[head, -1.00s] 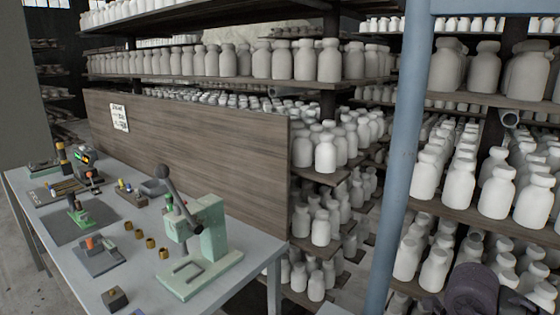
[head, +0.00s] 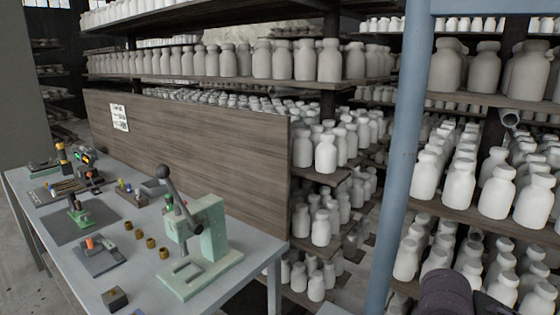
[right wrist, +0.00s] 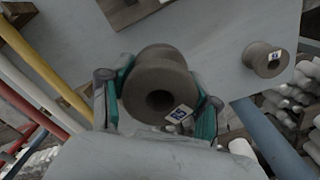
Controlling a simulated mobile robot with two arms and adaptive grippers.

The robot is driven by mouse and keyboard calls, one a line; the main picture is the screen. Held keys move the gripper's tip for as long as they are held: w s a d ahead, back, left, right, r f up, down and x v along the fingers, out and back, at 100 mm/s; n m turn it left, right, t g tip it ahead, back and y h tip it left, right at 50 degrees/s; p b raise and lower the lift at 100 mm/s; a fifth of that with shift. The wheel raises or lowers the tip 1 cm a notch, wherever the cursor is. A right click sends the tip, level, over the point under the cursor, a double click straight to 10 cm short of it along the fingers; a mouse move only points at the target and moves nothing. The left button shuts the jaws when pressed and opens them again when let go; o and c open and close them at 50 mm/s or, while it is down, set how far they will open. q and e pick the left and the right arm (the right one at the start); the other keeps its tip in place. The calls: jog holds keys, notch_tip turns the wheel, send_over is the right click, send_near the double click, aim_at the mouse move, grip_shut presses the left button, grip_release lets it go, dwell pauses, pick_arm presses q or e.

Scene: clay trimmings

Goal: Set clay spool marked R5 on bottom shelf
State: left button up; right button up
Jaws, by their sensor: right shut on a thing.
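In the right wrist view my right gripper (right wrist: 160,103) is shut on a grey-brown clay spool (right wrist: 158,68). Its teal-edged fingers are on either side of the spool, and the hole in its round end shows. A small white label (right wrist: 179,114) with dark marks is on the spool; the marks are too small to read surely. A second similar labelled spool (right wrist: 259,59) is on a flat grey surface (right wrist: 222,38), to the right and apart from my gripper. I cannot tell which shelf that surface is. My left gripper is not in view.
In the head view, racks (head: 470,217) of white bottles fill the back and right. A blue post (head: 397,170) stands in front of them. A workbench (head: 245,290) at left carries a green lever press (head: 205,235) and small parts. A wooden panel (head: 200,145) stands behind it.

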jog(key=n, duration=0.2)
jog(key=a+n, duration=0.1)
jog(key=n, duration=0.1)
jog(key=shift+s+r, duration=0.15)
jog(key=shift+s, duration=0.1)
jog(key=n, duration=0.4)
jog(key=shift+s+a+r, duration=0.1)
jog(key=shift+s+a, duration=0.15)
jog(key=shift+a, duration=0.1)
jog(key=n, duration=0.3)
jog(key=shift+s+a+n, duration=0.25)
jog(key=shift+a+n, duration=0.05)
jog(key=shift+a, duration=0.1)
jog(key=n, duration=0.4)
jog(key=shift+s+a+r, duration=0.2)
jog(key=shift+a, duration=0.15)
